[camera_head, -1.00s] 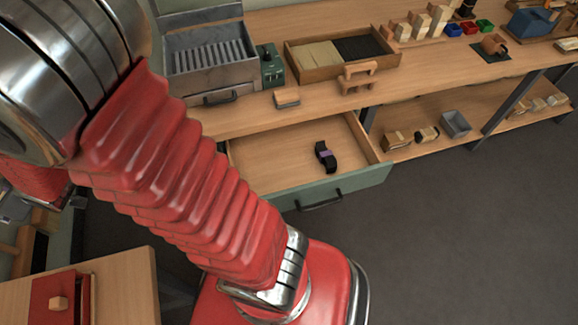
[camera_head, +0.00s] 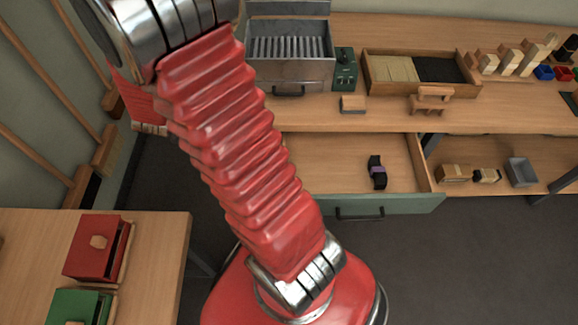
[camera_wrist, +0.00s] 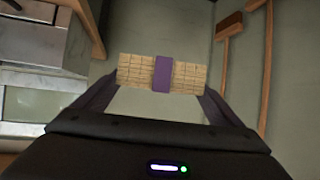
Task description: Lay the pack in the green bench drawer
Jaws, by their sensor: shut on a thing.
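In the wrist view my gripper (camera_wrist: 160,88) is shut on a tan pack (camera_wrist: 136,73) with a purple band round its middle. The pack lies crosswise between the fingers. The green-fronted bench drawer (camera_head: 408,204) is pulled open under the bench in the head view. A black pack with a purple band (camera_head: 377,171) lies on the drawer floor, right of the middle. My gripper and the tan pack do not show in the head view, and the left part of the drawer is hidden behind my red arm.
The bench (camera_head: 310,115) carries a grey metal box (camera_head: 290,72), a divided wooden tray (camera_head: 420,92) and a small block (camera_head: 352,104). A side table (camera_head: 165,235) at left holds a red box (camera_head: 95,248) and a green box (camera_head: 78,308). Brooms lean on the left wall.

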